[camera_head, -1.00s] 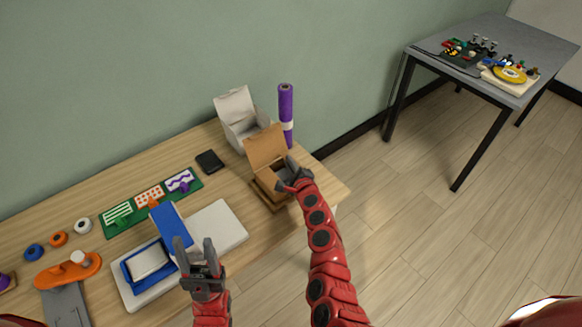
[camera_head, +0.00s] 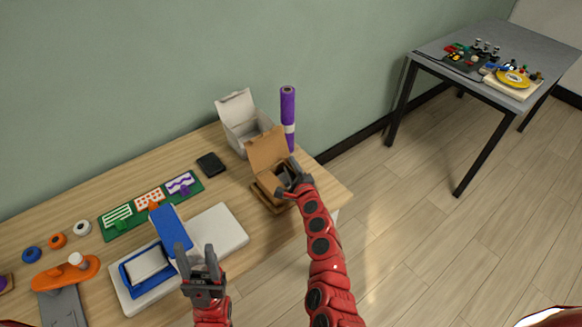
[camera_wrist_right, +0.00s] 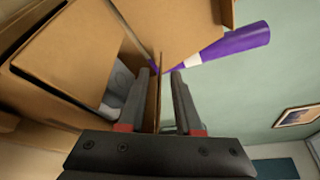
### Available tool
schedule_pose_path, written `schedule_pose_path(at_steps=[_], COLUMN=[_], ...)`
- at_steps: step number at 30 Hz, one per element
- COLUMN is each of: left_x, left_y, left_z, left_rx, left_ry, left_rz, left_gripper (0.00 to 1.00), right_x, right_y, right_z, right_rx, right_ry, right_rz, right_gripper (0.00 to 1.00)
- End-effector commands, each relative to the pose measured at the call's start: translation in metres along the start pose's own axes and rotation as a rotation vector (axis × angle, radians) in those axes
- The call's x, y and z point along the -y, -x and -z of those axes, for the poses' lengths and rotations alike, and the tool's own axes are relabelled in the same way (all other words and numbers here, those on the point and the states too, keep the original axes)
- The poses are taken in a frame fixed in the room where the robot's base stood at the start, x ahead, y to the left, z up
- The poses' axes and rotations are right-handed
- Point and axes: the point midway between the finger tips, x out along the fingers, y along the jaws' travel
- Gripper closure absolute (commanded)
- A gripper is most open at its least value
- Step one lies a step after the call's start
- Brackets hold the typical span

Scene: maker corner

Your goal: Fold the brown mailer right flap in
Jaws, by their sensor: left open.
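The brown mailer (camera_head: 265,194) stands open on the wooden table, its lid (camera_head: 268,149) raised at the back. In the right wrist view its cardboard (camera_wrist_right: 75,52) fills the upper left, and something grey shows inside. My right gripper (camera_head: 291,172) is at the mailer's right side. In the wrist view, my right gripper (camera_wrist_right: 164,72) has its fingers apart, with the thin upright right flap (camera_wrist_right: 154,100) between them, nearer the left finger. In the head view the gripper hides most of that flap. My left gripper (camera_head: 196,250) is open and empty, in front of the blue box.
A white open box (camera_head: 243,128) and a purple roll (camera_head: 288,112) stand close behind the mailer. The table's right edge is close to the mailer.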

Motion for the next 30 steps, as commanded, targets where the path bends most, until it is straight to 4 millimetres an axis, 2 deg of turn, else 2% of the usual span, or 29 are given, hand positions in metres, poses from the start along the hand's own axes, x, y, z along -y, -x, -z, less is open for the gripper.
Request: schedule_pose_path(at_steps=[6,11,30], left_x=[0.0,0.0,-0.001], left_y=[0.0,-0.001,0.01], left_z=[0.0,0.0,-0.002], left_rx=[0.0,0.0,0.0], left_ry=[0.0,0.0,0.0], left_rz=[0.0,0.0,0.0], left_gripper=[0.5,0.5,0.5], right_x=[0.0,-0.001,-0.003], right_y=[0.002,0.015,0.12], right_z=[0.0,-0.001,0.002], right_rx=[0.0,0.001,-0.004], right_ry=[-0.001,-0.002,-0.003], right_rz=[0.0,0.001,-0.001], right_gripper=[0.67,0.67,0.67])
